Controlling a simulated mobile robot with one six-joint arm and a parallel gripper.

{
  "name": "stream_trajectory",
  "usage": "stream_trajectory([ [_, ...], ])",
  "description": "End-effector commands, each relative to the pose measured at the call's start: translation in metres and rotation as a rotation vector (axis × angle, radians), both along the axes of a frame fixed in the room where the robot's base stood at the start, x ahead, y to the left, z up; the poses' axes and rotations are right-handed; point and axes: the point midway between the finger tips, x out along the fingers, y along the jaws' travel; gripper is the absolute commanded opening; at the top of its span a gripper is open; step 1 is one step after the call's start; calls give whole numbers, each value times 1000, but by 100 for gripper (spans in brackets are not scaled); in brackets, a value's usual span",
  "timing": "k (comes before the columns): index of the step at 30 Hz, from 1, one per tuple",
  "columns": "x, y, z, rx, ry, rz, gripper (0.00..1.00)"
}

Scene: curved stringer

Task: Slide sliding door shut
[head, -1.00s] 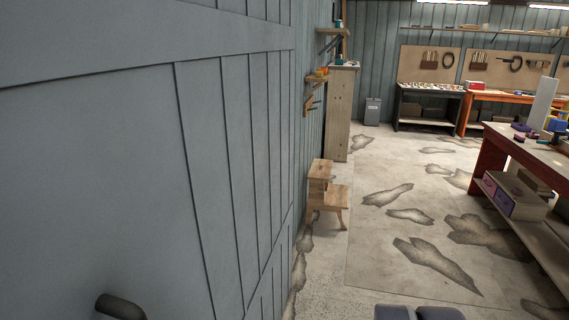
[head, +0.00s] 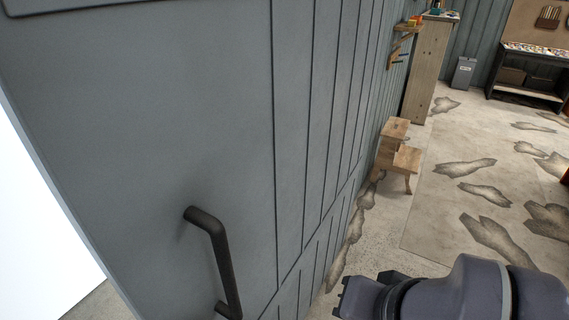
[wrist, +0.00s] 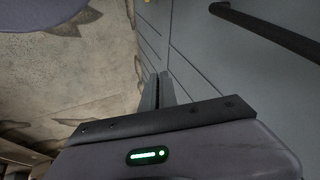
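The sliding door (head: 160,120) is a grey-blue panelled door that fills the left of the head view. Its left edge borders a bright white opening (head: 35,230), so the doorway is open there. A dark bar handle (head: 222,262) stands upright on the door near that edge. The handle also shows at the upper right in the wrist view (wrist: 262,30). My gripper (head: 345,297) is at the lower middle of the head view, right of the handle and apart from it. In the wrist view its two fingers (wrist: 160,88) lie close together with nothing visible between them.
A wooden step stool (head: 398,155) stands along the wall beyond the door. A tall wooden cabinet (head: 428,75), a grey bin (head: 464,72) and a workbench (head: 530,75) are farther back. The stained concrete floor (head: 440,205) to the right is mostly clear.

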Motion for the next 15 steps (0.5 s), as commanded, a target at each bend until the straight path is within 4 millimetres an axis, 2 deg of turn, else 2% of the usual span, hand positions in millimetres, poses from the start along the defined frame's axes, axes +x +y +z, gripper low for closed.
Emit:
stream_trajectory([
  [2,12,7,30,-36,49,127,0],
  [4,32,20,69,-78,124,374,0],
  [6,60,38,108,-91,182,694,0],
  [9,99,64,142,-43,189,1132,0],
  [12,129,86,156,46,127,1462,0],
  [15,146,99,158,113,54,1648,0],
])
